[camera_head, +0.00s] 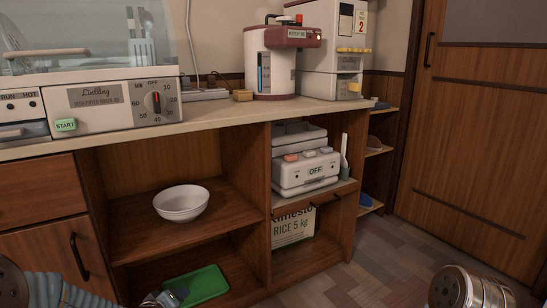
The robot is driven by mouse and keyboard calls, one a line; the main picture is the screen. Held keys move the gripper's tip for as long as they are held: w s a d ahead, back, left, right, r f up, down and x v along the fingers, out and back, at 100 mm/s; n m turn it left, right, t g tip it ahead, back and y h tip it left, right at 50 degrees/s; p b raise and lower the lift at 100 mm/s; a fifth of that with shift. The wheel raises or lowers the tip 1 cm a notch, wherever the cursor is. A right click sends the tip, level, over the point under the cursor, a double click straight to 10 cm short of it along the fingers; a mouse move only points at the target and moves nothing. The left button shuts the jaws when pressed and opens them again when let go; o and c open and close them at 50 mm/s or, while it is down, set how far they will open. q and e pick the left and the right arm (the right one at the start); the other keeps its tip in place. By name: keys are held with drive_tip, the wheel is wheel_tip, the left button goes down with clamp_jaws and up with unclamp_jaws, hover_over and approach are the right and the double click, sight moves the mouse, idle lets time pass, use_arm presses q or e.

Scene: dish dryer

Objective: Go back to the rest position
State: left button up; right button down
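The dish dryer (110,105) stands on the counter at the left. It has a dial, a green START button and a clear cover, with utensils and dishes visible behind it. My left arm comes in at the lower left corner. Part of my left gripper (165,298) shows at the bottom edge, in front of the green tray. Its fingers are too small and cut off to tell whether they are open or shut. A round metal part of my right arm shows at the lower right; the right gripper's fingers are not visible.
A white bowl (181,203) sits on the open upper shelf. A green tray (203,286) lies on the shelf below. A red and white dispenser (272,62) is on the counter. Floor at the right is clear.

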use_arm(q)
drive_tip(key=s+d+f+m+g+h, duration=0.1)
drive_tip(key=s+d+f+m+g, duration=0.15)
drive_tip(key=s+d+f, duration=0.4)
drive_tip(key=s+d+f+m+g+h, duration=0.1)
drive_tip(key=s+d+f+m+g, duration=0.2)
drive_tip(key=s+f, duration=0.65)
drive_tip(key=s+d+f+m+g, duration=0.1)
drive_tip(key=s+d+f+g, duration=0.35)
drive_tip(key=s+f, duration=0.3)
wheel_tip(320, 180, up, 17)
drive_tip(key=s+p, duration=0.2)
drive_tip(key=p, duration=1.5)
drive_tip(key=shift+s+d+g+h, duration=0.3)
drive_tip(key=shift+s+d, duration=0.05)
drive_tip(key=shift+s, duration=0.05)
drive_tip(key=shift+m, duration=0.25)
